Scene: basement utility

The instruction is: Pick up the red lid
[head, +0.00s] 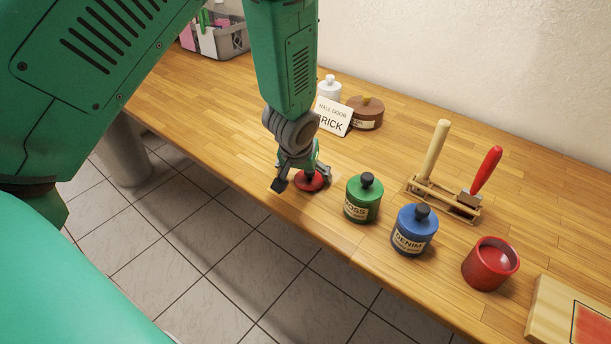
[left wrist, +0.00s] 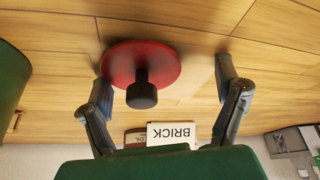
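The red lid (head: 311,182) with its black knob lies on the wooden bench, partly hidden by my left gripper (head: 302,180) in the head view. In the left wrist view the red lid (left wrist: 160,65) and its knob (left wrist: 141,95) show between the two fingers of my left gripper (left wrist: 166,80). The fingers are spread, with the lid nearer the picture's left finger and a clear gap on the other side. Whether that left finger touches the lid is hard to tell. My right gripper is in neither view.
A green jar (head: 363,199), a blue jar (head: 413,232) and an open red pot (head: 490,264) stand to the right of the lid. Behind are a "BRICK" card (head: 333,117), a brown pot (head: 367,114) and a wooden rack (head: 440,199) with tools. The bench's front edge is close.

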